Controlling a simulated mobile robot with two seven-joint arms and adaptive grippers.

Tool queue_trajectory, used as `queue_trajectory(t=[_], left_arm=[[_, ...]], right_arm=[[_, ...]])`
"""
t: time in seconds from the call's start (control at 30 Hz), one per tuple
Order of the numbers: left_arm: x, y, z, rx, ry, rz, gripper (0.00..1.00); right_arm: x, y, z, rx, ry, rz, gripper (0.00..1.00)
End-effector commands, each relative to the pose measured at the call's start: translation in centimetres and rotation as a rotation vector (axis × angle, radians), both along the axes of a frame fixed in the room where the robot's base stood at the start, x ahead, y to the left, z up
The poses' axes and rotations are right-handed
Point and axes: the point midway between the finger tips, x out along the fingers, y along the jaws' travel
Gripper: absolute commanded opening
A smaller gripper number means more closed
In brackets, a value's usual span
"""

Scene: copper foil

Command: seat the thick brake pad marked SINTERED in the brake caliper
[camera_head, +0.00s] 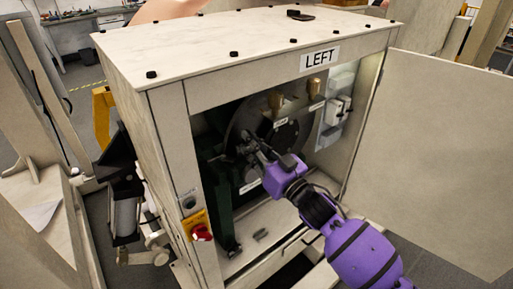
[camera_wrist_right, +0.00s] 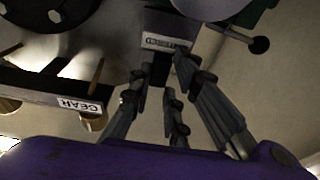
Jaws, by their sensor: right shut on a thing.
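My right gripper (camera_head: 252,143) reaches into the open cabinet from the lower right, in front of the large dark disc (camera_head: 296,122). In the right wrist view its fingers (camera_wrist_right: 172,72) are closed together on a dark piece, taken as the brake pad, mostly hidden between them. Its marking cannot be read, nor whether it is the thick one. A grey block with a pale, unreadable label (camera_wrist_right: 166,42) is right at the fingertips; whether it is caliper or pad I cannot tell. A small dark piece (camera_head: 260,234) lies on the cabinet floor. My left gripper is not in view.
The cabinet (camera_head: 217,42) is marked LEFT; its door (camera_head: 435,150) stands open at right. Brass-coloured parts (camera_head: 313,88) sit above the disc. A red knob (camera_head: 201,232) is on the front frame.

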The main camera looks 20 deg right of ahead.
Motion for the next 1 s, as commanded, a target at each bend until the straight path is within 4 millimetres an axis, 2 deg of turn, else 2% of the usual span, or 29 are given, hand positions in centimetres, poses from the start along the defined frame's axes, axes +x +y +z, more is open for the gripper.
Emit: queue_trajectory(t=[0.5, 1.0], left_arm=[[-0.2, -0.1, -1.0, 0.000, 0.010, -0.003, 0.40], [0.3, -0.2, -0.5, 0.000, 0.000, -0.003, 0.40]], right_arm=[[2.4, 1.0, -0.1, 0.000, -0.001, 0.001, 0.00], [2.3, 1.9, 0.1, 0.000, -0.003, 0.000, 0.00]])
